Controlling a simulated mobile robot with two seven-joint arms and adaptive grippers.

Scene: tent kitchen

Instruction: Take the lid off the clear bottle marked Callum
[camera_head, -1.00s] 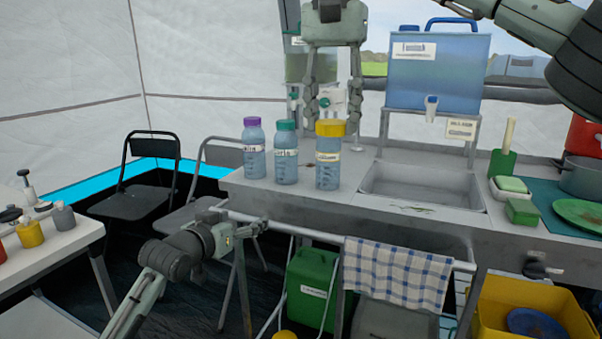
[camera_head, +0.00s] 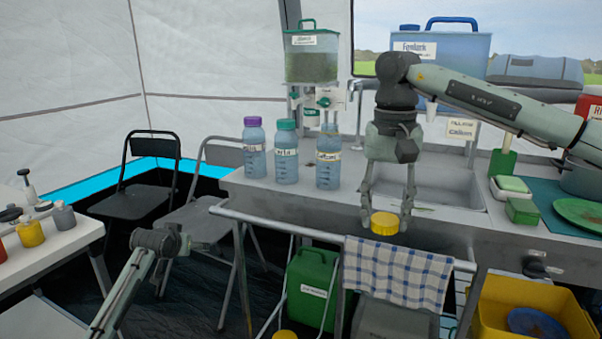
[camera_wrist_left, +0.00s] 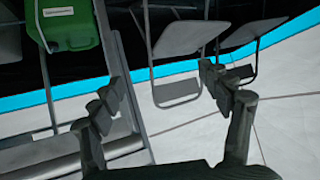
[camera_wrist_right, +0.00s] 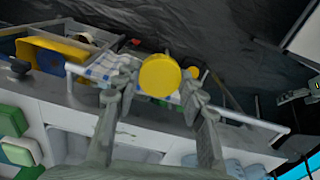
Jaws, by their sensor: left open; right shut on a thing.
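The clear bottle marked Callum (camera_head: 328,166) stands upright and open-topped on the counter, rightmost of three bottles; its label is small and hard to read. Its yellow lid (camera_head: 384,223) is in my right gripper (camera_head: 386,218), which is shut on it above the counter's front edge, right of the bottle and nearer me. The lid (camera_wrist_right: 160,76) also shows between the fingers in the right wrist view. My left gripper (camera_head: 205,244) is low at the left, away from the counter. In the left wrist view (camera_wrist_left: 165,95) its fingers are wide apart and empty.
A purple-lidded bottle (camera_head: 254,150) and a teal-lidded bottle (camera_head: 286,155) stand left of the open one. The sink (camera_head: 440,190) lies behind my right gripper. A checked towel (camera_head: 395,275) hangs on the front rail. Folding chairs stand at the left.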

